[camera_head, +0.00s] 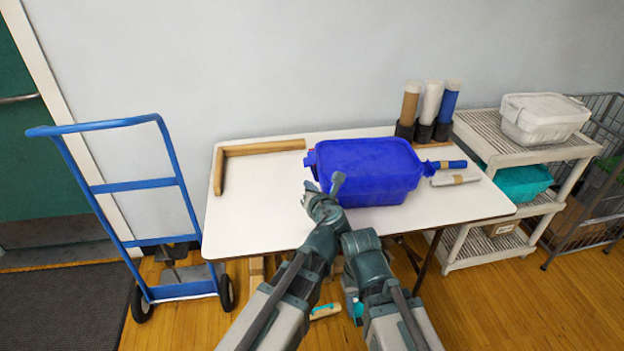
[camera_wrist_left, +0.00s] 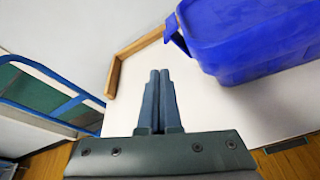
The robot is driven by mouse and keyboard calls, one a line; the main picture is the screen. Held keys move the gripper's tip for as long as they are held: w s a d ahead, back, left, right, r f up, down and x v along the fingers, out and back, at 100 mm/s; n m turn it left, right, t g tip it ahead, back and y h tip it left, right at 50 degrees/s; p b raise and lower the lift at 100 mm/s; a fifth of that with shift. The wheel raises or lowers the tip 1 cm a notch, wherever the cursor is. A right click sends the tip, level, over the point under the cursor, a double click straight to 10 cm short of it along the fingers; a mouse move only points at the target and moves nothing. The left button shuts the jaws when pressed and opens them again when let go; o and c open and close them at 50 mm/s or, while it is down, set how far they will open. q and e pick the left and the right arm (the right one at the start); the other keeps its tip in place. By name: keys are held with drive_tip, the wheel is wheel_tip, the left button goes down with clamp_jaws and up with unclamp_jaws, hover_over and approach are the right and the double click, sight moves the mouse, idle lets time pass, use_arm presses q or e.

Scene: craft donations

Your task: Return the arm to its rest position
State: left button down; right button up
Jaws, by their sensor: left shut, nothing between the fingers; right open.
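My left gripper (camera_head: 336,183) reaches over the front of the white table, just in front of the blue lidded bin. In the left wrist view, its two fingers (camera_wrist_left: 160,76) are together with nothing between them. The blue bin (camera_head: 365,165) stands on the table, lid on; it also shows at the upper right of the left wrist view (camera_wrist_left: 255,40). The gripper looks apart from it there. My right arm is folded low in front of the table, beside the left arm; its fingers cannot be made out.
The white table (camera_head: 260,205) is bare at left except for a wooden corner frame (camera_head: 262,149). Rolls in dark holders (camera_head: 432,105) and two lying rolls (camera_head: 455,180) are at right. A blue hand truck (camera_head: 140,187) stands left, a shelf cart (camera_head: 475,120) right.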

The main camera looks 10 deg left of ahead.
use_arm(q)
drive_tip(key=shift+s+d, duration=0.1)
drive_tip(key=shift+s, duration=0.15)
drive_tip(key=s+a+f+n+g, duration=0.2)
drive_tip(key=a+f+n, duration=0.1)
drive_tip(key=n, duration=0.3)
drive_tip(key=s+a+f+n+g, duration=0.2)
drive_tip(key=s+a+f+n, duration=0.1)
drive_tip(key=n, duration=0.4)
drive_tip(key=s+a+f+n+g, duration=0.3)
drive_tip(key=f+n, duration=0.1)
drive_tip(key=n, duration=0.2)
drive_tip(key=shift+a+n, duration=0.1)
drive_tip(key=shift+n, duration=0.2)
drive_tip(key=s+d+f+n+g+h, duration=0.1)
drive_tip(key=s+f+n+g+h, duration=0.45)
drive_tip(key=s+n, duration=0.8)
drive_tip(key=s+d+r+g+y+p, duration=0.1)
drive_tip(key=s+d+r+p, duration=0.2)
drive_tip(key=d+r+p, duration=0.8)
drive_tip(key=shift+d+r, duration=0.3)
